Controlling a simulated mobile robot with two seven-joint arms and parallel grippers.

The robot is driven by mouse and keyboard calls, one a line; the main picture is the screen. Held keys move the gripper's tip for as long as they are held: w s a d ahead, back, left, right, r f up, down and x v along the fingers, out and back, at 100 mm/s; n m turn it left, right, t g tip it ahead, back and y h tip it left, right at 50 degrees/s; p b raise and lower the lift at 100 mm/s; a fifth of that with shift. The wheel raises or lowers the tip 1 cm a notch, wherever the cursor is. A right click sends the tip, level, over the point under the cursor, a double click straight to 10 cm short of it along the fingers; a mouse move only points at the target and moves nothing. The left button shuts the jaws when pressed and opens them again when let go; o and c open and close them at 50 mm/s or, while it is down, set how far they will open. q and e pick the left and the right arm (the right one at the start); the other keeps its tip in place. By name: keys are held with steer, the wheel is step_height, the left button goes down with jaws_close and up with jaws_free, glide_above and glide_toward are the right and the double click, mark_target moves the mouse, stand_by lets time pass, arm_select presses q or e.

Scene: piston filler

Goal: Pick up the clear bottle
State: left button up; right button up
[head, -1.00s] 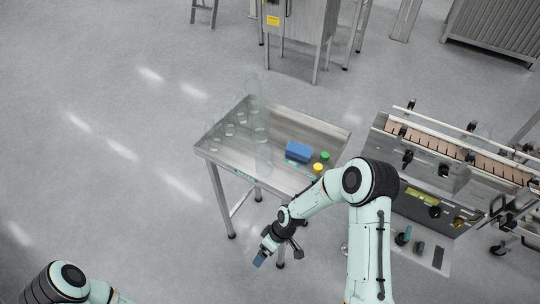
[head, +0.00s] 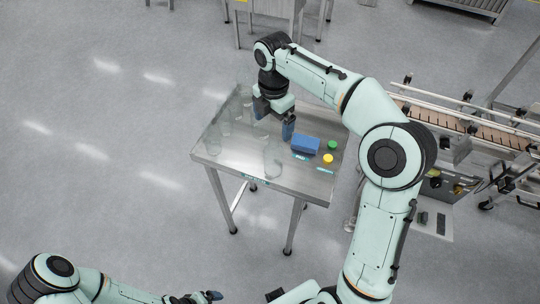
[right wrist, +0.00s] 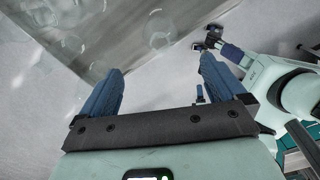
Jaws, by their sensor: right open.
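Several clear bottles stand on the left half of a steel table; they are nearly see-through. One clear bottle (head: 272,161) stands nearest the front, and another clear bottle (head: 212,138) is near the left edge. Which one is the task's bottle I cannot tell. My right gripper (head: 274,120) hangs over the table, pointing down, behind the front bottle. In the right wrist view its fingers (right wrist: 160,78) are wide apart with nothing between them. Faint round bottle outlines (right wrist: 160,30) lie beyond the fingers there. My left gripper (head: 195,298) is low at the bottom edge, partly cut off.
The steel table (head: 235,172) also holds a blue block (head: 305,145), a green cap (head: 332,145) and a yellow cap (head: 328,159) on its right side. A conveyor (head: 470,130) stands to the right. The floor left of the table is free.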

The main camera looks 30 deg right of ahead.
mark_target(274, 147)
steer(key=f, duration=0.5)
steer(key=shift+s+f+b, duration=0.25)
steer(key=shift+s+b, duration=0.1)
steer(key=shift+b, duration=0.05)
steer(key=shift+w+d+f, duration=0.1)
steer(key=shift+w+f, duration=0.1)
steer(key=shift+f, duration=0.7)
steer(key=f, duration=0.4)
steer(key=shift+w+d+f, duration=0.2)
steer(key=shift+w, duration=0.05)
arm_select(q)
steer(key=shift+s+f, duration=1.15)
steer(key=shift+s, duration=0.05)
arm_select(e)
steer(key=c, duration=1.4)
